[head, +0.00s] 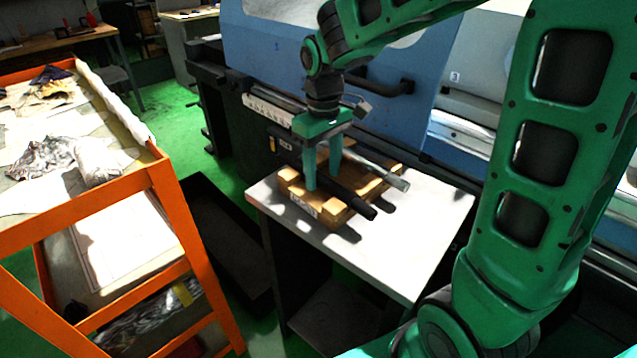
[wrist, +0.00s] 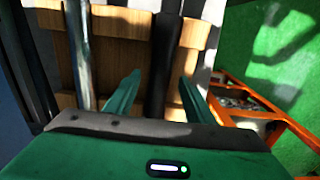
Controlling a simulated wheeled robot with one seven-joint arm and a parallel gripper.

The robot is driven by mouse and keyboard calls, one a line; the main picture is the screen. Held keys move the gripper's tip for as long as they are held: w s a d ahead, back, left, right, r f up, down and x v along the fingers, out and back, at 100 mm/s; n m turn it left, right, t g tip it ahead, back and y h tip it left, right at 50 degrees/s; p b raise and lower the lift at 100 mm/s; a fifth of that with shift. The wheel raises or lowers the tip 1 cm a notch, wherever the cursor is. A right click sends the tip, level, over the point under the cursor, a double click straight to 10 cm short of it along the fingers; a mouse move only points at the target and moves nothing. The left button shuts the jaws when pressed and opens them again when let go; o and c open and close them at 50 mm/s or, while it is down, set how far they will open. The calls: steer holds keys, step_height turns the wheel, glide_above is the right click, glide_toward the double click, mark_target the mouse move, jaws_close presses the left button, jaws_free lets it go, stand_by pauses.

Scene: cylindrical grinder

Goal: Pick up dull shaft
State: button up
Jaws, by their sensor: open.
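The dull shaft (head: 356,204) is dark, nearly black, and lies across a wooden rack (head: 292,179) on a small white-topped table. A shiny silver shaft (head: 382,173) lies beside it in the same rack. My gripper (head: 323,183) is open and points down over the rack, with its fingers on either side of the dull shaft. In the wrist view, the dull shaft (wrist: 161,50) runs between the open fingers (wrist: 160,78). The silver shaft (wrist: 80,50) is outside them, to the left. Whether the fingers touch the dull shaft is unclear.
The white tabletop (head: 425,215) is bare at the front and right. The blue grinder (head: 270,60), with rails and a handle, stands close behind the table. An orange-framed cart (head: 165,180) with cloths stands at left. A dark bin (head: 222,235) sits on the green floor between.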

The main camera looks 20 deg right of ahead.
steer(key=shift+f, duration=0.9)
jaws_close()
steer(key=shift+r, duration=0.1)
steer(key=shift+w+r, duration=0.1)
steer(key=shift+r, duration=0.05)
